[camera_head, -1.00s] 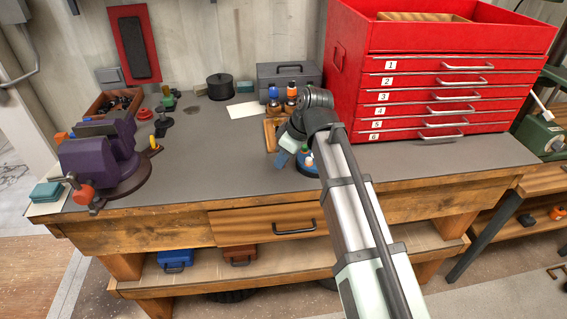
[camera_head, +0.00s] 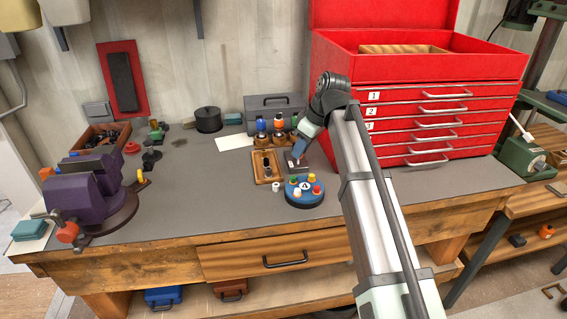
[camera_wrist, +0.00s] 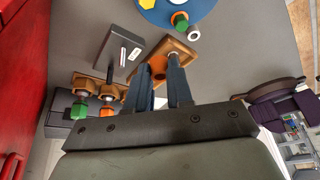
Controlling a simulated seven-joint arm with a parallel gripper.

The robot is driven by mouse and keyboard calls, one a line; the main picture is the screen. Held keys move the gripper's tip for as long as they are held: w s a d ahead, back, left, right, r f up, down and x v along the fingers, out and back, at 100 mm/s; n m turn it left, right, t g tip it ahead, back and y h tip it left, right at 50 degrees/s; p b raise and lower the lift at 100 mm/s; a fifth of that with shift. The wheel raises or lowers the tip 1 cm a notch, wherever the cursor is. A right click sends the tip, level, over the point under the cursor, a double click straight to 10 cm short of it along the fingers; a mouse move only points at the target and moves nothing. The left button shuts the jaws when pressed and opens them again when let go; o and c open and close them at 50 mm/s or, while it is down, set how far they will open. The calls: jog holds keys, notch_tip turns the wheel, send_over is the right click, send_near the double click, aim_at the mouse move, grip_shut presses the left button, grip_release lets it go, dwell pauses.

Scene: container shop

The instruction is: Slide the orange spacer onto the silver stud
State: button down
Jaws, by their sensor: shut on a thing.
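A wooden board (camera_head: 274,179) with upright studs lies left of the gripper. In the wrist view a pale metallic stud top (camera_wrist: 173,56) shows on this board near one fingertip.
A blue round tray (camera_head: 303,202) marked A holds green, yellow, red and white pieces, with a white ring (camera_head: 276,187) beside it. The red tool chest (camera_head: 415,95) rises close on the right. Bench space left of the board is clear.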

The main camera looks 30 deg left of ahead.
jog(key=w+a+r+n, duration=0.1)
jog(key=w+a, duration=0.3)
jog(key=w, duration=0.2)
jog(key=shift+w+r, duration=0.15)
jog(key=shift+r, duration=0.1)
jog(key=shift+f, duration=1.95)
jog(key=shift+f, duration=2.05)
dwell(0.6)
jog(key=c, duration=0.9)
grip_release()
jog(key=shift+r, duration=0.1)
jog(key=shift+r, duration=3.4)
